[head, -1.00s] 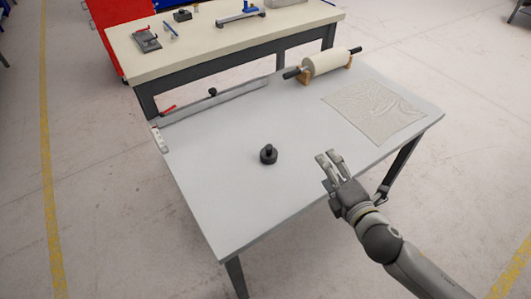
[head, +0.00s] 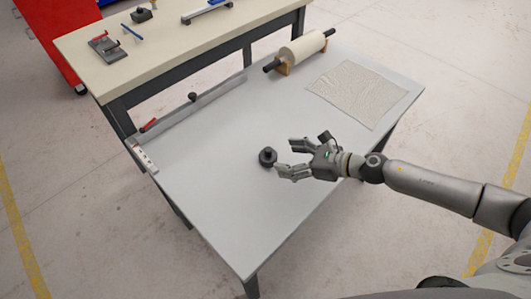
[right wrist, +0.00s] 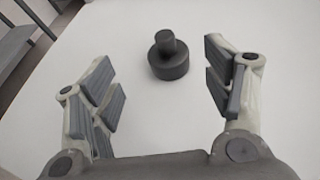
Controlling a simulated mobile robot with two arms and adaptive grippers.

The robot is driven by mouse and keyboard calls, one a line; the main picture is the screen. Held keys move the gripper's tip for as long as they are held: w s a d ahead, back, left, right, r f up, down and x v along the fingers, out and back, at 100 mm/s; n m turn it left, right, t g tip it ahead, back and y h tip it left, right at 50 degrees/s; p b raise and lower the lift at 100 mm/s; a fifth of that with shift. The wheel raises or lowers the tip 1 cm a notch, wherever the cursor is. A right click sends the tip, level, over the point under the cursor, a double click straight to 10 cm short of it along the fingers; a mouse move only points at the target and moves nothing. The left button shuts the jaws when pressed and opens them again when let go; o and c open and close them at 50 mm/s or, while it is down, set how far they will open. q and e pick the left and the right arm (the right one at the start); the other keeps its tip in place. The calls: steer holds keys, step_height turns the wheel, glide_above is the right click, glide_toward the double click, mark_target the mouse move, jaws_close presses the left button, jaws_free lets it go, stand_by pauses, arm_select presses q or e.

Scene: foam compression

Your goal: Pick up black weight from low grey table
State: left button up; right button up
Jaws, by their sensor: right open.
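The black weight (head: 266,157) stands upright on the low grey table (head: 215,215), a round body with a narrower knob on top. My right gripper (head: 284,159) is open and empty, just to the right of the weight in the head view, with its fingers pointing left toward it. In the right wrist view the weight (right wrist: 169,58) is ahead of the open fingers, between their lines and nearer the right finger. Neither finger visibly grips it. My left gripper is not in view.
A roller on wooden supports (head: 302,47) and a textured sheet (head: 356,92) lie at the table's far right. A long metal bar with a red handle (head: 190,106) runs along the back left edge. A cream workbench (head: 170,50) stands behind. The table's front part is clear.

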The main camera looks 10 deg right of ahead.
mark_target(272, 152)
steer(key=shift+x, duration=1.05)
steer(key=shift+w+a, duration=0.2)
steer(key=x, duration=0.2)
steer(key=p+x, duration=0.1)
steer(key=x, duration=0.1)
steer(key=shift+w+d, duration=0.2)
steer(key=shift+w, duration=0.15)
steer(key=shift+w+a+f, duration=0.25)
steer(key=shift+a, duration=0.05)
steer(key=c, duration=1.4)
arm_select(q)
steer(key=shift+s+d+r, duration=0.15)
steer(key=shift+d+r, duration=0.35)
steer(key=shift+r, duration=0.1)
arm_select(e)
steer(key=shift+r, duration=0.1)
steer(key=shift+c, duration=1)
